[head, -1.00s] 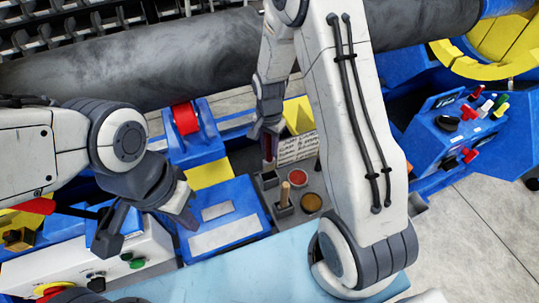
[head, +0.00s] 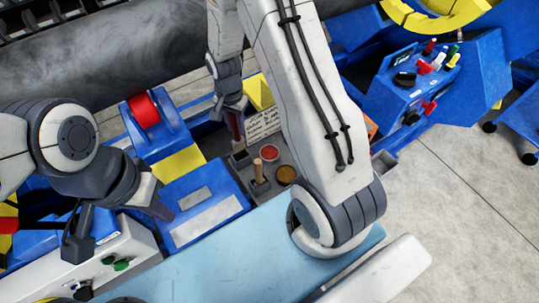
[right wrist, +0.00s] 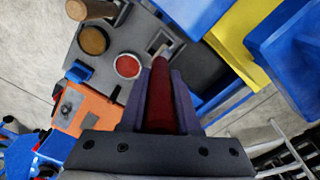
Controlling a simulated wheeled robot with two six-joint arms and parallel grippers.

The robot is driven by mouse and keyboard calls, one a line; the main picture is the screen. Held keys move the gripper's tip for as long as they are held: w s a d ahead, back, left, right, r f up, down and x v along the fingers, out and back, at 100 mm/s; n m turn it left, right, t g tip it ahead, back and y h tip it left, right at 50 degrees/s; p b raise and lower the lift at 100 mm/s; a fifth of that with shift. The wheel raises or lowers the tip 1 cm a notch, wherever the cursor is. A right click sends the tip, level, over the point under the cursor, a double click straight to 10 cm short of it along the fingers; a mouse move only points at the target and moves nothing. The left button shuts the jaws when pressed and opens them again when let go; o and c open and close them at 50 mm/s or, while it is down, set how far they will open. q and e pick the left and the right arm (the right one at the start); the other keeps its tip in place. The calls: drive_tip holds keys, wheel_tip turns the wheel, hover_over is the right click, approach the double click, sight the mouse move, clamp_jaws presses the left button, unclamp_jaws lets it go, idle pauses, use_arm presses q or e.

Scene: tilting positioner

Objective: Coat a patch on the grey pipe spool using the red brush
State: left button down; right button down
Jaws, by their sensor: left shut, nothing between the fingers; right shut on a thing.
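My right gripper (head: 233,108) is shut on the red brush (head: 237,128), which points down at the grey holder block. In the right wrist view the brush's red handle (right wrist: 160,98) lies between the two fingers, and its pale lower end is over a slot of the block. I cannot tell whether that end is inside the slot or above it. The grey pipe spool (head: 110,62) runs across the back left, apart from the brush; my right arm hides part of it. My left gripper (head: 158,209) is shut and empty above the blue box.
The holder has a red cup (head: 269,152), a brown cup (head: 286,174) and a wooden-handled tool (head: 258,170). A white text card (head: 262,125) stands behind. A red roller (head: 144,110) is under the pipe. A blue control panel (head: 415,82) is at right.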

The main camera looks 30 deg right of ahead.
drive_tip(key=shift+d, duration=0.1)
drive_tip(key=s+d+b, duration=0.3)
drive_tip(key=d+b, duration=0.1)
drive_tip(key=d, duration=0.6)
wheel_tip(320, 180, down, 6)
drive_tip(key=b, duration=0.5)
drive_tip(key=shift+w+f, duration=0.15)
drive_tip(key=shift+f, duration=0.55)
idle(0.6)
drive_tip(key=shift+a, duration=0.1)
idle(1.2)
wheel_tip(320, 180, up, 7)
drive_tip(key=p, duration=0.6)
idle(0.8)
